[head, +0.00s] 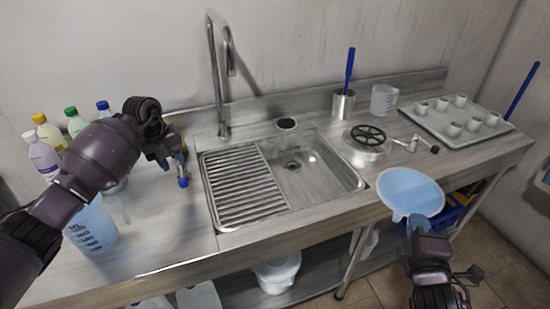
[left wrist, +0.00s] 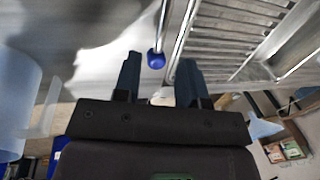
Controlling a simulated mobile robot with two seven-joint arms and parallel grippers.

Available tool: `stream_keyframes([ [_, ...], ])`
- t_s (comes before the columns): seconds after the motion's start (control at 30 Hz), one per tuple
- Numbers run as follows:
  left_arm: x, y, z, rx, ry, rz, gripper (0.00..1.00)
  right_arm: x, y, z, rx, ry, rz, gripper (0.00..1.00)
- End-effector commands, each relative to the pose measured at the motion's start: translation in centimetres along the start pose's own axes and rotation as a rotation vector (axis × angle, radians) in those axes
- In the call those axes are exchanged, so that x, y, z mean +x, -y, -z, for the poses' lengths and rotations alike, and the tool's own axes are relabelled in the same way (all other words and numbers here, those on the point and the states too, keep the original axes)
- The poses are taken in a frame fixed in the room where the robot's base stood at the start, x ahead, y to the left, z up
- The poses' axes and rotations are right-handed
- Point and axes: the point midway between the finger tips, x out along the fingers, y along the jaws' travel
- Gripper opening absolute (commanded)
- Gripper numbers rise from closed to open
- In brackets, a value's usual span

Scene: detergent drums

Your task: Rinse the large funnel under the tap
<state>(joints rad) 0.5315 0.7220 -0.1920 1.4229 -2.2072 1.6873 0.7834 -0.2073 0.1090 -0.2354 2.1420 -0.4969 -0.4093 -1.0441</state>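The large funnel (head: 410,190) is pale blue, with its wide mouth facing up, in front of the counter's right part. My right gripper (head: 417,226) is shut on its near side; the exact grip is partly hidden. The tall metal tap (head: 213,65) stands behind the sink (head: 310,178), its spout bent over to the right. My left gripper (head: 176,160) is left of the sink, beside a blue knob (head: 183,182). In the left wrist view my left gripper (left wrist: 160,78) has its fingers apart, with the blue knob on a metal rod (left wrist: 155,59) just beyond the gap.
A ribbed drainboard (head: 240,185) fills the sink's left side. A measuring jug (head: 92,228) and several bottles (head: 45,155) stand at the left. A drain wheel (head: 367,137), a steel cup (head: 343,104) and a tray of cups (head: 440,128) stand at the right.

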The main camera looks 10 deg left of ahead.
Motion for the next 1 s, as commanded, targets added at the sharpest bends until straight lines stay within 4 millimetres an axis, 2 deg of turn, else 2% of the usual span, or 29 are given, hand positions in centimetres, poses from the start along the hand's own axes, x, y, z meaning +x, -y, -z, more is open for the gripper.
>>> stream_keyframes([
  [0.1, 1.9, 0.0, 0.1, -0.002, -0.003, 0.001, 0.38, 0.0, 0.0, 0.0, 0.000, 0.000, 0.000, 0.00],
  [0.3, 3.9, 0.0, 0.0, -0.001, -0.002, 0.001, 0.38, 0.0, 0.1, 0.0, 0.000, 0.000, 0.000, 0.00],
  [0.7, 4.5, 0.0, 0.0, 0.001, 0.000, 0.000, 0.38, 0.0, 0.1, 0.0, 0.000, 0.000, 0.000, 0.00],
  [0.97, 4.4, 0.0, 0.0, 0.001, 0.000, 0.000, 0.00, 0.0, 0.1, 0.0, 0.000, 0.000, 0.000, 0.00],
  [1.0, 4.4, 0.0, 0.0, 0.001, 0.000, 0.000, 0.00, 0.0, 0.1, 0.0, 0.000, 0.000, 0.000, 0.00],
])
